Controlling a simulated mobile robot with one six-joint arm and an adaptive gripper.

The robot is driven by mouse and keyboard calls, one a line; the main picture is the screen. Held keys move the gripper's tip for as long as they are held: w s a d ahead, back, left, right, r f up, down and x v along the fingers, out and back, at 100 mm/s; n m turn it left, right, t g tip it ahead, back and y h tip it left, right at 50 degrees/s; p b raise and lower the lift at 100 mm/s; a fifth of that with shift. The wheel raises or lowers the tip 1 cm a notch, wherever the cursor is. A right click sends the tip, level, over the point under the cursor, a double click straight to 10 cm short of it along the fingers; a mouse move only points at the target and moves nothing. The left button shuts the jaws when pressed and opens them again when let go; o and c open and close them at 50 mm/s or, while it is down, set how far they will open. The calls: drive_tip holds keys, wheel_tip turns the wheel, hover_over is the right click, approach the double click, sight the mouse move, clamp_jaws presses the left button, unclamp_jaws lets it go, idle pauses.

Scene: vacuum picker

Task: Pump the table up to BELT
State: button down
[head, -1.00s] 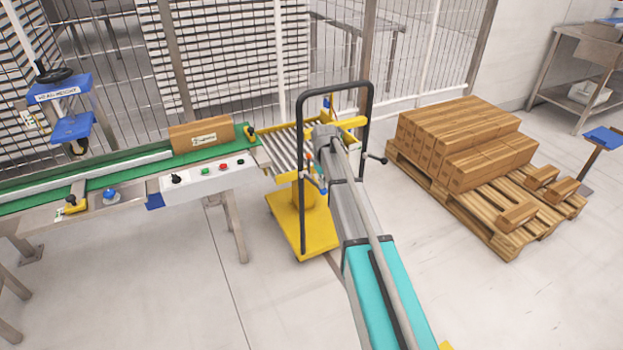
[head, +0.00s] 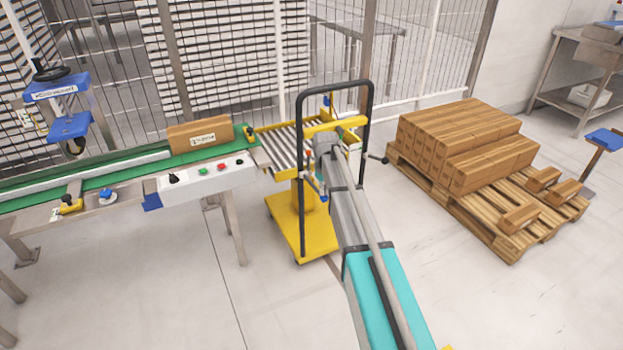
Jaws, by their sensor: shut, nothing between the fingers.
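The lift table is yellow, with a roller top (head: 284,147), a yellow wheeled base (head: 300,228) and a tall black push handle (head: 300,150). It stands at the right end of the green conveyor belt (head: 100,178). Its roller top looks near the belt's height, but I cannot tell if they are level. A black-knobbed lever (head: 376,158) sticks out at the table's right. No BELT mark is readable. My arm reaches up to the handle, its grey wrist overlapping the handle frame in the picture. The fingers of my gripper are hidden behind the wrist.
A brown carton (head: 200,134) sits on the belt's right end. A control panel (head: 200,178) with buttons is on the conveyor's front. A wooden pallet (head: 480,212) with stacked cartons (head: 455,145) stands at the right. Wire fencing closes the back. The floor in front is open.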

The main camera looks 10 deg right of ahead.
sight(324, 198)
drive_tip(key=shift+s+f+b, duration=0.1)
drive_tip(key=shift+f+b, duration=0.85)
drive_tip(key=shift+f, duration=0.3)
drive_tip(key=shift+f+b, duration=0.45)
drive_tip(key=shift+b, duration=0.05)
drive_tip(key=shift+f+b, duration=1)
drive_tip(key=shift+w+a+f+b, duration=0.1)
drive_tip(key=shift+w+f+b, duration=0.1)
drive_tip(key=shift+f+b, duration=0.5)
drive_tip(key=shift+w+a+f+b, duration=0.1)
drive_tip(key=shift+w+f+b, duration=0.05)
drive_tip(key=shift+f+b, duration=0.5)
